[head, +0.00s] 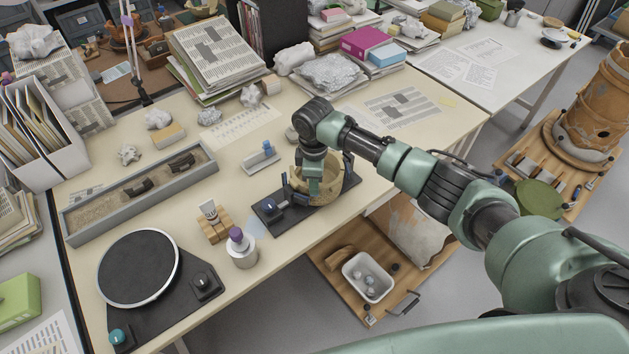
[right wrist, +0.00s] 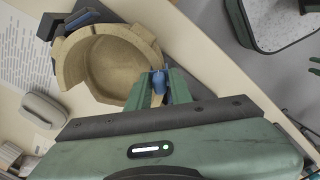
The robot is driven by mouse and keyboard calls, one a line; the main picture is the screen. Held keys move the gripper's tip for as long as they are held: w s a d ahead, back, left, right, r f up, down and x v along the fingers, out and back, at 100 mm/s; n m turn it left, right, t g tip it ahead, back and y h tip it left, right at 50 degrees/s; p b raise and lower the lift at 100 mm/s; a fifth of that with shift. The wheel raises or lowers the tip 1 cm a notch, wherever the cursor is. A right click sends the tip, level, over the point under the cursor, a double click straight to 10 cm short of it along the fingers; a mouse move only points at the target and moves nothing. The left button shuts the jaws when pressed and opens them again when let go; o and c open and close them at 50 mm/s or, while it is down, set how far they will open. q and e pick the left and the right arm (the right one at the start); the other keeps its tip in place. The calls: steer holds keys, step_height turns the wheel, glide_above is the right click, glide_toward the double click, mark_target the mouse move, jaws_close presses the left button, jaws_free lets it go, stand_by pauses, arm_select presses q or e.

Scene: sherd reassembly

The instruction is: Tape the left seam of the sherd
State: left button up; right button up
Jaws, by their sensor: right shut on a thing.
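A tan round vessel (head: 328,190) stands on a dark base plate (head: 350,181) near the table's front edge. In the right wrist view it is a hollow tan bowl (right wrist: 108,72) with a broken, stepped rim. My right gripper (head: 305,194) points down at the vessel's near left side. In the right wrist view my right gripper (right wrist: 158,98) is shut on a small blue piece (right wrist: 157,82), which looks like tape, close against the bowl's wall. I cannot tell whether it touches. The sherd's seams are not clear. A blue-and-grey tape dispenser (head: 261,159) stands behind. My left gripper is out of view.
A turntable (head: 138,267) is at the front left. A long sand tray (head: 140,193) lies behind. A white bin (head: 367,277) sits on a low wooden platform below the table.

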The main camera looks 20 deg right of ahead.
steer(key=o, duration=0.9)
step_height(320, 180, up, 8)
steer(key=shift+s+a+f+b, duration=0.1)
steer(key=shift+b, duration=0.55)
